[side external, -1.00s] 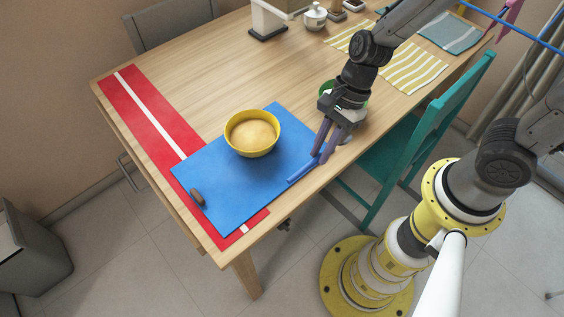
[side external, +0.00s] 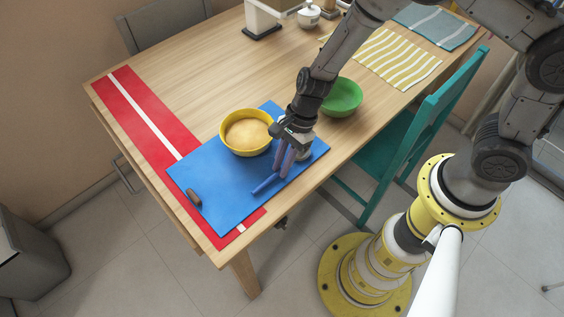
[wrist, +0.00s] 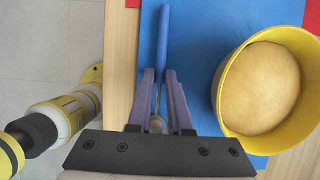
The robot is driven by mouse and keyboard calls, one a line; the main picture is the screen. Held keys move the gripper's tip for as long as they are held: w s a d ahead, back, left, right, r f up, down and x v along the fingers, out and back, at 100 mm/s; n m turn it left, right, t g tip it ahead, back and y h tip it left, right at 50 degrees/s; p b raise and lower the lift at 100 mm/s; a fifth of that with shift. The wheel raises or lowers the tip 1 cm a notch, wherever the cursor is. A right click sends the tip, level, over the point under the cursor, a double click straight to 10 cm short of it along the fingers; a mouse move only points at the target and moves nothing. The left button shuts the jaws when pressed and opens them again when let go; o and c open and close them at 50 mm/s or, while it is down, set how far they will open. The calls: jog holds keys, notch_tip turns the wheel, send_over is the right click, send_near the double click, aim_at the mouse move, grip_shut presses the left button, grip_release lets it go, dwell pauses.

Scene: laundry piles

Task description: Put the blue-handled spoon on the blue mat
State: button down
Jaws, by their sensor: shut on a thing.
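The spoon's blue handle (side external: 265,184) is over the blue mat (side external: 222,211) near its front edge in the side view. In the wrist view the blue handle (wrist: 163,40) points away from my gripper, and the metal end (wrist: 158,122) lies between the fingers. My gripper (side external: 287,168) is shut on the spoon, right of the yellow bowl, low over the mat. In the wrist view my gripper's fingers (wrist: 163,78) stand on both sides of the spoon's metal part. I cannot tell whether the spoon touches the mat.
The yellow bowl (side external: 231,146) with tan contents stands on the mat close left of my gripper. A dark oblong object (side external: 194,197) lies at the mat's left. A red runner (side external: 122,105) passes under the mat. A green bowl (side external: 343,98) stands behind right, and a teal chair (side external: 420,130) is at the table's right.

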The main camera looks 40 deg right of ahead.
jog(key=shift+f, duration=0.1)
jog(key=c, duration=0.8)
grip_release()
jog(key=shift+c, duration=0.2)
jog(key=s+d+r+n+t+h, duration=0.1)
jog(key=s+d+r+n, duration=0.4)
jog(key=r, duration=0.7)
jog(key=s+d+r+n+t, duration=0.15)
jog(key=d+r+n, duration=0.35)
jog(key=r, duration=0.8)
jog(key=s+d+r+n+t+h, duration=0.3)
jog(key=s+d+r+n, duration=0.2)
jog(key=s+d+n, duration=0.3)
jog(key=shift+s+d, duration=0.55)
jog(key=shift+s, duration=0.6)
jog(key=shift+r, duration=0.1)
